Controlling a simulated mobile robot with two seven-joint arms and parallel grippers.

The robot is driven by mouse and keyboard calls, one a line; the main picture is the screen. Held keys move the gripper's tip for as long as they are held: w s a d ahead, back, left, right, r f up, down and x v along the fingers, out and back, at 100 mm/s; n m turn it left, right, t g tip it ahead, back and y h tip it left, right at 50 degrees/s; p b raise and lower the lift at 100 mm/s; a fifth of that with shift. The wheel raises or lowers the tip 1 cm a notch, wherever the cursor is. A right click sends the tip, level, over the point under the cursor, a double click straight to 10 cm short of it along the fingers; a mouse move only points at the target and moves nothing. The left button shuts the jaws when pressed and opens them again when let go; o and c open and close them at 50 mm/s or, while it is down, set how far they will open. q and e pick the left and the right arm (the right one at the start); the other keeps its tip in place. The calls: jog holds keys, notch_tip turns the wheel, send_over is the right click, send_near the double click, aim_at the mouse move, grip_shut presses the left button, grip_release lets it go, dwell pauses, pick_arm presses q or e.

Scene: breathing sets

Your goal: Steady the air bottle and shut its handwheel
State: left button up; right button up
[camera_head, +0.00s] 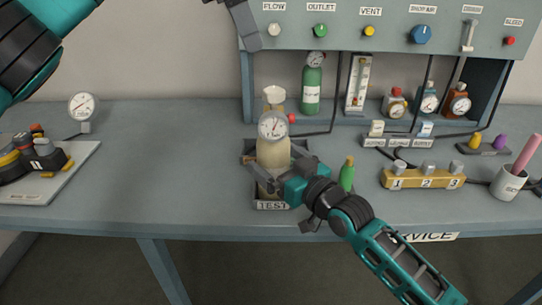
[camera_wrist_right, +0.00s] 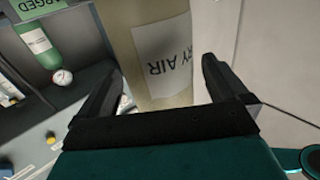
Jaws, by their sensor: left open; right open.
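The air bottle (camera_head: 273,152) is a beige cylinder standing upright in the grey TEST tray (camera_head: 272,205). A round white gauge (camera_head: 272,125) is at its upper front, below a cream top (camera_head: 273,95). A small red knob (camera_head: 291,117) shows beside the gauge; I cannot tell for sure which part is the handwheel. My right gripper (camera_head: 273,162) is open, with its fingers in front of the bottle. The right wrist view shows the bottle's label (camera_wrist_right: 168,60) between the open fingers (camera_wrist_right: 162,68). My left gripper (camera_head: 240,22) is open, high above and left of the bottle, partly cut off.
A green bottle (camera_head: 312,88) stands in the back recess. A small green bottle (camera_head: 347,174) is just right of the tray. A yellow numbered block (camera_head: 423,180) and a white cup (camera_head: 507,184) are farther right. Bench space left of the tray is clear up to the white board (camera_head: 50,185).

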jog(key=shift+x, duration=1.3)
